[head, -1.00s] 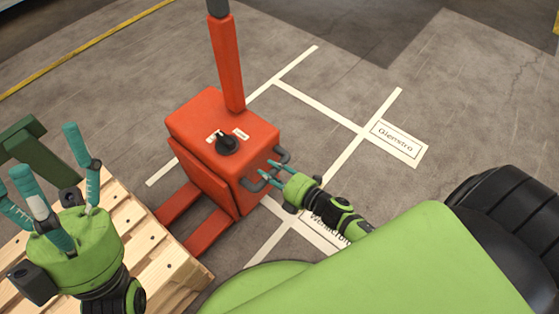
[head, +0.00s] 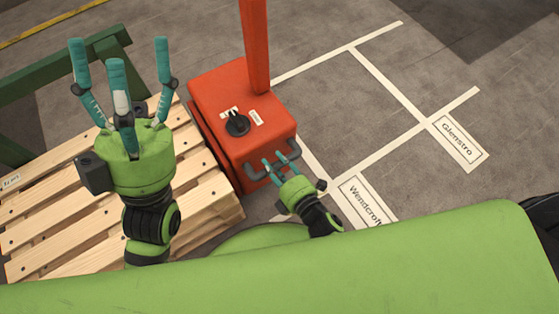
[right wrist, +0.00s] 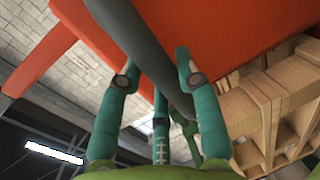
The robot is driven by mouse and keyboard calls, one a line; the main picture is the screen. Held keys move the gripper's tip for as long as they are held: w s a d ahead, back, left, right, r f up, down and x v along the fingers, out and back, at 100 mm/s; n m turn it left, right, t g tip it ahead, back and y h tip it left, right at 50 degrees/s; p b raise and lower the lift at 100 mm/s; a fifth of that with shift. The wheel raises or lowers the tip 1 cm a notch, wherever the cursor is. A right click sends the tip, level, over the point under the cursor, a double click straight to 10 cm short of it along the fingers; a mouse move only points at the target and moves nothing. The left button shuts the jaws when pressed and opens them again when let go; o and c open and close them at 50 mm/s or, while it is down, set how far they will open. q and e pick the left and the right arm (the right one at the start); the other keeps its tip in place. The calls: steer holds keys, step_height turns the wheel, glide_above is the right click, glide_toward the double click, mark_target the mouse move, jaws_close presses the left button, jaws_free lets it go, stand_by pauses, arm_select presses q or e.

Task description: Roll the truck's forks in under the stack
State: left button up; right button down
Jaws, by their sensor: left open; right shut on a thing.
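The red truck (head: 235,85) stands right against the edge of the wooden pallet stack (head: 200,200) in the head view. Its forks are hidden in that view, on the pallet side. My right gripper (head: 273,168) is shut on the grey handle bar (head: 256,171) on the truck's near side. The bar also runs between the fingers in the right wrist view (right wrist: 140,45), close to the red body (right wrist: 210,25). My left gripper (head: 120,85) is open and empty, raised above the pallet.
A green frame (head: 45,85) stands behind the pallet. The floor right of the truck is clear, with white lines and floor labels "Wendcroft" (head: 366,203) and "Glenstro" (head: 459,142). A dark knob (head: 237,124) sits on the truck's top.

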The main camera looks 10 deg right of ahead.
steer(key=shift+a+r, duration=0.1)
steer(key=shift+a, duration=0.15)
steer(key=c, duration=0.8)
jaws_free()
steer(key=shift+c, duration=0.2)
steer(key=shift+d, duration=0.1)
steer(key=shift+s+d, duration=0.1)
steer(key=shift+s, duration=0.1)
steer(key=v, duration=1.1)
steer(key=shift+s, duration=0.2)
steer(key=shift+d, duration=0.1)
